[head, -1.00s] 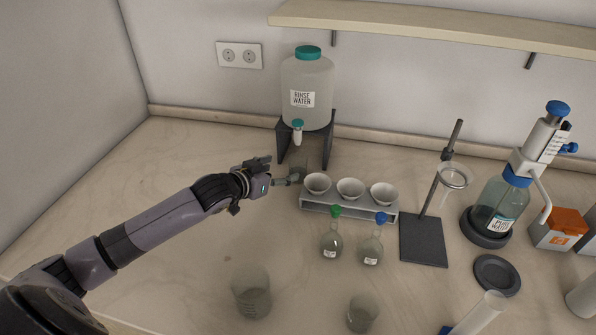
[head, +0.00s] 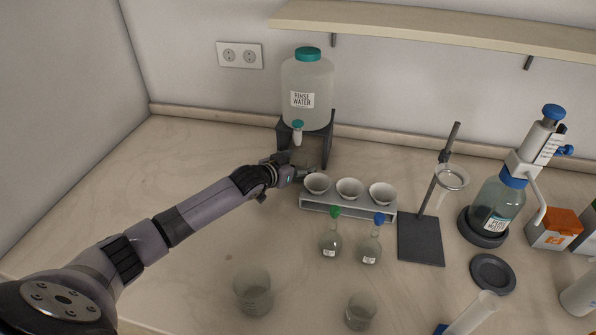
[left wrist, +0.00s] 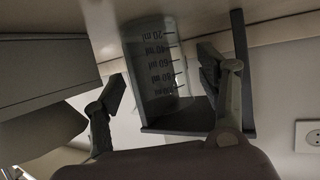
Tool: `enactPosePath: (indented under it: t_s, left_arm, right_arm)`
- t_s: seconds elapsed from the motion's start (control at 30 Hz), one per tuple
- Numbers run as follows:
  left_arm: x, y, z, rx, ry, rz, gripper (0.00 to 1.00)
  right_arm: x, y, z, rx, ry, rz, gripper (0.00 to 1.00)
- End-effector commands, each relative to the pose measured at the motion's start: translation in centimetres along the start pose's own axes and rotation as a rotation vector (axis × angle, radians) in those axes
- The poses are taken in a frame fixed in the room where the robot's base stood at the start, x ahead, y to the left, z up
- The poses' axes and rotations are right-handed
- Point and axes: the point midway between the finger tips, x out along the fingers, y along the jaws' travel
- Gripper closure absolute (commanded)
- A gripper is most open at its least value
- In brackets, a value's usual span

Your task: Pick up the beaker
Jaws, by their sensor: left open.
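A clear beaker (left wrist: 150,48) with dark volume marks stands between the two fingers of my left gripper (left wrist: 168,88) in the left wrist view. The fingers are open, one on each side of it, with a visible gap at least on the left. In the head view my left gripper (head: 303,172) is low in front of the rinse water stand (head: 325,150), just left of the crucible rack. It hides most or all of that beaker there. My right gripper is not in view.
The rack (head: 345,209) holds three white crucibles. Green- and blue-stoppered flasks (head: 330,243) (head: 369,248) stand in front of it. Two other clear vessels (head: 253,292) (head: 361,311) stand near the front. A funnel stand (head: 421,240) is to the right. The counter at left is clear.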

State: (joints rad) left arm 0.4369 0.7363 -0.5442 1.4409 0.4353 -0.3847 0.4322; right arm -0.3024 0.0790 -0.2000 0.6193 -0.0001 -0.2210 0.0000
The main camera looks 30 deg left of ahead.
Motion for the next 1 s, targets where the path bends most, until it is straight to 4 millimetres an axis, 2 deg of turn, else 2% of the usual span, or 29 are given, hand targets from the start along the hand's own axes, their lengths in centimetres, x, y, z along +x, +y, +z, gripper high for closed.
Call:
enactPosePath:
  t_s: [0.2, 1.0]
  left_arm:
    - [0.01, 0.00, 0.00, 0.000, 0.000, 0.000, 0.35]
    - [-0.01, -0.02, 0.00, 0.000, 0.000, 0.000, 0.88]
  right_arm:
    - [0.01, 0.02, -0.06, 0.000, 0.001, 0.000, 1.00]
    - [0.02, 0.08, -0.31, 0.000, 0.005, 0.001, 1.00]
